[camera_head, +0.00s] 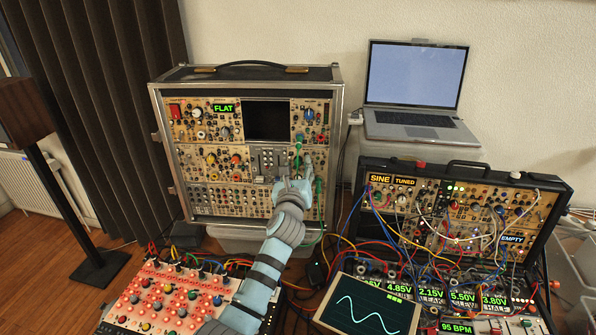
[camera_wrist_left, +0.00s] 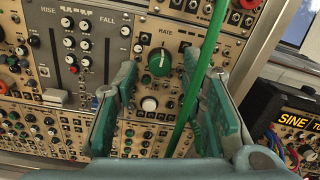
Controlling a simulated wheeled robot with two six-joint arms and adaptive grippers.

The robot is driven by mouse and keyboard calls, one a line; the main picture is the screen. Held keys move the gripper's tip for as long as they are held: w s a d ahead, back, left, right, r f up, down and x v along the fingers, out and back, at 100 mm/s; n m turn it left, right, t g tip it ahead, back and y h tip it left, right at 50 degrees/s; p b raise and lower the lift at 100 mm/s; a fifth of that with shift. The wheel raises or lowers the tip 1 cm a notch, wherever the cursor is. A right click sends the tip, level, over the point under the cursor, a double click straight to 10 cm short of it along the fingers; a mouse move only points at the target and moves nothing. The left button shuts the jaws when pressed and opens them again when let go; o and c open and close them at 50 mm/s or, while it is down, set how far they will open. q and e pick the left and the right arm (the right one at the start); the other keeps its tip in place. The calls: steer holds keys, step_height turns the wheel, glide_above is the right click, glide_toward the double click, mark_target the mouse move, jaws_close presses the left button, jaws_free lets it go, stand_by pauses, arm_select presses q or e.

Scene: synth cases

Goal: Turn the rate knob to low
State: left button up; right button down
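The rate knob (camera_wrist_left: 159,62) is a large round green knob with a pale mark, under the printed word RATE on a beige panel in the left wrist view. The mark's exact setting is too small to read. My left gripper (camera_wrist_left: 163,82) is open, with one green finger on each side of the knob in that view; I cannot tell if either touches it. In the head view my left gripper (camera_head: 291,184) is at the lower right of the upright synth case (camera_head: 338,130), hiding part of its panel. My right gripper is not in view.
A green cable (camera_wrist_left: 196,80) hangs across the panel just right of the rate knob, between the fingers. A white knob (camera_wrist_left: 149,104) sits below it, sliders (camera_wrist_left: 72,70) to the left. A second case (camera_head: 545,215) with many cables and a screen (camera_head: 370,303) stand right.

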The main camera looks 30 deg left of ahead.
arm_select(q)
steer(key=shift+w+a, duration=0.1)
steer(key=shift+w, duration=0.1)
steer(key=shift+s+r, duration=0.25)
steer(key=shift+r, duration=0.05)
steer(key=shift+w+f, duration=0.1)
jaws_close()
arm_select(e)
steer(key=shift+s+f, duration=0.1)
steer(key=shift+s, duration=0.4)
